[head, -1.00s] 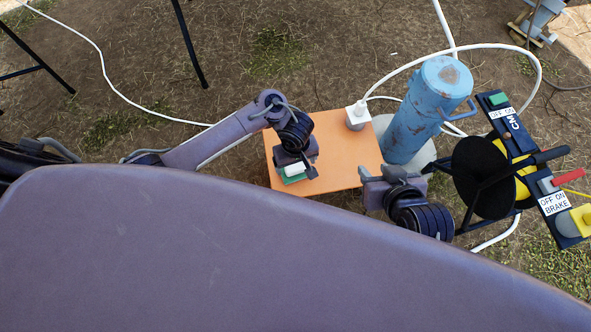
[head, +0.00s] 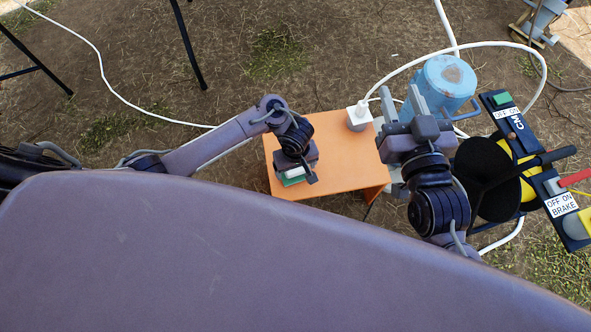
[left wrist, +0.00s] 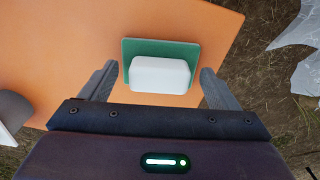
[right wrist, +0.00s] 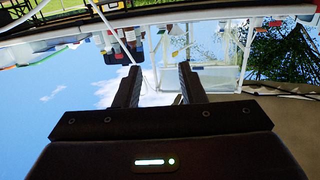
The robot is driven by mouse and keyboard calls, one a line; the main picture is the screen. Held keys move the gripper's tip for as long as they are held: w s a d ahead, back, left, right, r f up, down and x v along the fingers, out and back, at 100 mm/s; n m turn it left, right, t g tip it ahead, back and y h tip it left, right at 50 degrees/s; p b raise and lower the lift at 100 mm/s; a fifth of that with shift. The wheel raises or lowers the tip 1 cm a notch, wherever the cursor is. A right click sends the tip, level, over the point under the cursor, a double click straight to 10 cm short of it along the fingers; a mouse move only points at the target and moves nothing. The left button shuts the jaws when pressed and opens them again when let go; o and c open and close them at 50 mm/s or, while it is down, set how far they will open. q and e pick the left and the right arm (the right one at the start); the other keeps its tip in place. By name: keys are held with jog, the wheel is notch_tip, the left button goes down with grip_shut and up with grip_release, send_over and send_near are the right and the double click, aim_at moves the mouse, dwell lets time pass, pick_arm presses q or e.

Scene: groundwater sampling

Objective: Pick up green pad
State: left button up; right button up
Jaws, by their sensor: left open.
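The green pad (left wrist: 190,48) lies on the orange table (left wrist: 70,65), with a white block (left wrist: 160,74) on it or in front of it. In the head view the pad (head: 291,182) is mostly hidden under my left gripper (head: 300,174). In the left wrist view my left gripper (left wrist: 160,88) is open, its fingers on either side of the white block with gaps. I cannot tell the height of the fingertips over the table. My right gripper (head: 402,100) is open and empty, in front of the blue cylinder; its spread fingers also show in the right wrist view (right wrist: 159,82).
A blue cylinder (head: 447,80) with a side handle stands right of the table. A white plug-like object (head: 360,116) is at the table's back right corner. A black reel (head: 485,165) and switch panel (head: 520,135) stand further right. The table's middle is clear.

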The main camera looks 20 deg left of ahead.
pick_arm(q)
jog(key=c, duration=1.1)
jog(key=shift+o, duration=0.2)
